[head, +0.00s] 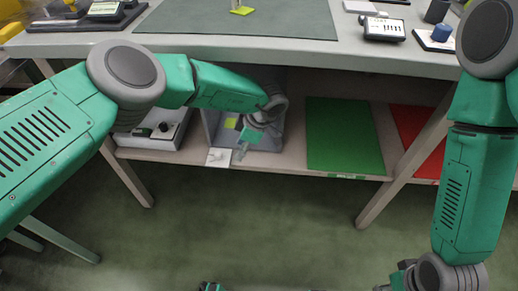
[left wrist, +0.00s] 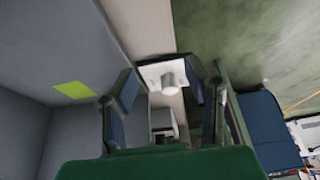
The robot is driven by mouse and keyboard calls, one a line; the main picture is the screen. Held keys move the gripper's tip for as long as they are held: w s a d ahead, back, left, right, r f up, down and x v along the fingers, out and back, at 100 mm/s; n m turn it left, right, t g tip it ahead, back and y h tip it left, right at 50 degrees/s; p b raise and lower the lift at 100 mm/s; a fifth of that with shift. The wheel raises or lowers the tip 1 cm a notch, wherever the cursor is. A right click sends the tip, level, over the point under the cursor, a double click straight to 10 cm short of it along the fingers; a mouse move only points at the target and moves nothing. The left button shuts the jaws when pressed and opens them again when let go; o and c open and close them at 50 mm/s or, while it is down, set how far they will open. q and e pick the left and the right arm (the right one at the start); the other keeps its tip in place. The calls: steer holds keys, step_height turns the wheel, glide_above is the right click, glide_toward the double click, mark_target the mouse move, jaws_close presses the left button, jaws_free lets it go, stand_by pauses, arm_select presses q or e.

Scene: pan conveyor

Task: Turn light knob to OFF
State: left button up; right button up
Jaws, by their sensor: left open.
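The light knob (left wrist: 172,79) is a pale round knob on a white square plate (left wrist: 152,74), seen between my left fingers in the left wrist view. In the head view the white plate (head: 217,158) lies at the front edge of the shelf under the table. My left gripper (head: 242,147) is open just right of the plate in the head view. In the left wrist view its two dark fingers (left wrist: 165,88) stand on either side of the knob, with visible gaps. The knob's pointer or marking is too small to read.
A grey bin (head: 212,126) with a yellow-green patch stands behind my left gripper. A white device (head: 160,132) is left on the shelf (head: 290,160). A green panel (head: 345,137) and red panel (head: 418,135) lie right. The tabletop (head: 75,42) overhangs above; the floor in front is clear.

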arm_select(q)
steer(key=d, duration=0.5)
steer(key=shift+d, duration=0.65)
